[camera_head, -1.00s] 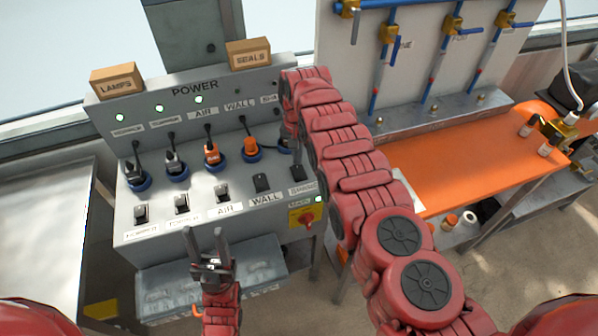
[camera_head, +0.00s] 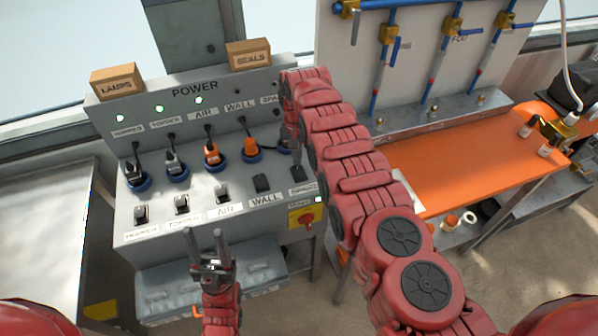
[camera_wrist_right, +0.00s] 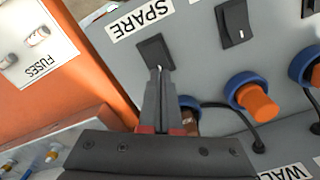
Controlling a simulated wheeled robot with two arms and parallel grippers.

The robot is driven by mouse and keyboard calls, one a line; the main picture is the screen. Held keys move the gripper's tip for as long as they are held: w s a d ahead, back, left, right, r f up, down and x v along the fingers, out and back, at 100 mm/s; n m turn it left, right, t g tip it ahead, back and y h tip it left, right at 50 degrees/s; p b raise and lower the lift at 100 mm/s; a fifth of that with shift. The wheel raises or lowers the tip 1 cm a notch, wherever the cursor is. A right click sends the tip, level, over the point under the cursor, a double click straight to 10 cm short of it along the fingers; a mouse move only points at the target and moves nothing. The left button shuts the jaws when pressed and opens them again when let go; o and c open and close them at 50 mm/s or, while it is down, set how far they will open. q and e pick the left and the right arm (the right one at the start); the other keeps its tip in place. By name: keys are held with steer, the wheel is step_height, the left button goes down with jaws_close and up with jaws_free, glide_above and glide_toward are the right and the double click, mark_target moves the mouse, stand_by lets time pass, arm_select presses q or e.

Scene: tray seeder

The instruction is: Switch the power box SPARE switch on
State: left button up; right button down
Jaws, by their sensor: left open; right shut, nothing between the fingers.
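My left gripper (camera_head: 205,238) is open and empty in front of the power box (camera_head: 125,225).
The WALL switch (camera_wrist_right: 235,22) is close beside SPARE. Plugs in blue sockets, one orange (camera_wrist_right: 257,102), stand out of the panel. A red main knob (camera_head: 308,217) sits below. Three green lamps glow above HOPPER, its neighbour and AIR. An orange bench (camera_head: 470,150) stands right.

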mark_target(297, 167)
steer(key=shift+f+b, duration=1)
steer(key=shift+f, duration=0.05)
stand_by(0.9)
steer(key=shift+r, duration=0.1)
step_height(297, 167, up, 7)
steer(key=p, duration=0.7)
stand_by(0.4)
